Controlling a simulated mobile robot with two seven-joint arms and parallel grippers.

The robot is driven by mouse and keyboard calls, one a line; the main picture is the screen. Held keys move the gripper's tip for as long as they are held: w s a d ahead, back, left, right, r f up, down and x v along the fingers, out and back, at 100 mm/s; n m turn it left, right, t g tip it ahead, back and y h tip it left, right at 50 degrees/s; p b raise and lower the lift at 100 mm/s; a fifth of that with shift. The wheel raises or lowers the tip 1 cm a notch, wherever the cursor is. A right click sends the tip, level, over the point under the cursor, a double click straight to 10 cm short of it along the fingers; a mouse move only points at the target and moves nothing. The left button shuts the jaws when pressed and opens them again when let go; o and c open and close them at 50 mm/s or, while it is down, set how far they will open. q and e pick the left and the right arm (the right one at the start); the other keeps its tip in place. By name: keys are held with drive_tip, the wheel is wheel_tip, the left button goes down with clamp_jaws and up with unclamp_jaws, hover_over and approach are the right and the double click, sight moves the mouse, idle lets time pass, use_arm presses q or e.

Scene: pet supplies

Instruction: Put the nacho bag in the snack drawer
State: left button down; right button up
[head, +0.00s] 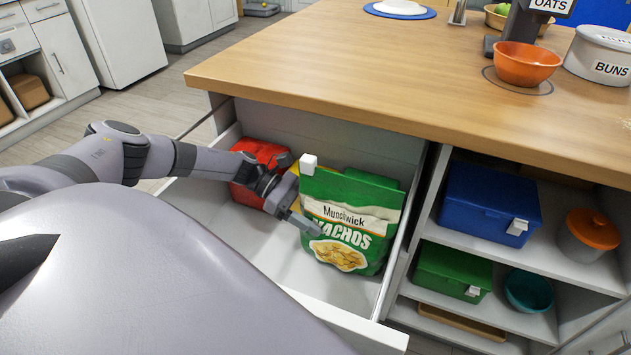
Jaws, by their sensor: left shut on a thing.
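The green nacho bag (348,222), with a cream band and a picture of chips, stands roughly upright inside the open snack drawer (330,292). My left gripper (301,200) reaches in from the left and is shut on the bag's left side. One finger shows in front of the bag. A small white block shows at the bag's top left corner. I cannot tell whether the bag's bottom touches the drawer floor. My right gripper is not in view.
A red packet (258,165) lies in the drawer behind my left wrist, with a bit of yellow beside it. The wooden counter (400,70) overhangs the drawer's back. Open shelves at right hold a blue box (487,205) and a green box (452,272). The drawer's front left is clear.

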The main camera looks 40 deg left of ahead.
use_arm(q)
drive_tip(key=shift+f, duration=0.1)
drive_tip(key=c, duration=0.5)
unclamp_jaws()
drive_tip(key=v, duration=0.7)
drive_tip(key=shift+a+r+b, duration=0.25)
drive_tip(key=shift+b, duration=0.2)
drive_tip(key=shift+s, duration=0.1)
